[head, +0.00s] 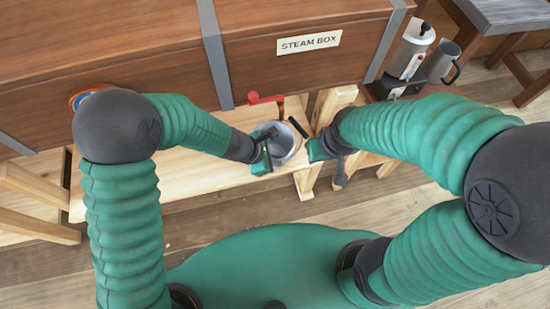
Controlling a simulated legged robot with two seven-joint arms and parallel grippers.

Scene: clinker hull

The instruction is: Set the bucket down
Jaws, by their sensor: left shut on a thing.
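The bucket (287,150) is a small grey metal pail, seen from above in the middle of the head view, over the pale wooden bench. My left gripper (265,150) is at its left side and shut on it, covering part of the rim. I cannot tell whether the bucket's base touches the bench. A short black bar (298,127) shows at the bucket's upper right edge. My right gripper (325,160) is just right of the bucket, with a small gap between them. Its finger opening is not clear from this angle.
The brown steam box (130,45) with its label (309,43) stands behind, with a red lever (265,98) low on its front. The pale bench (190,175) is clear left of the bucket. A metal flask (410,50) and a grey mug (441,62) stand at the right.

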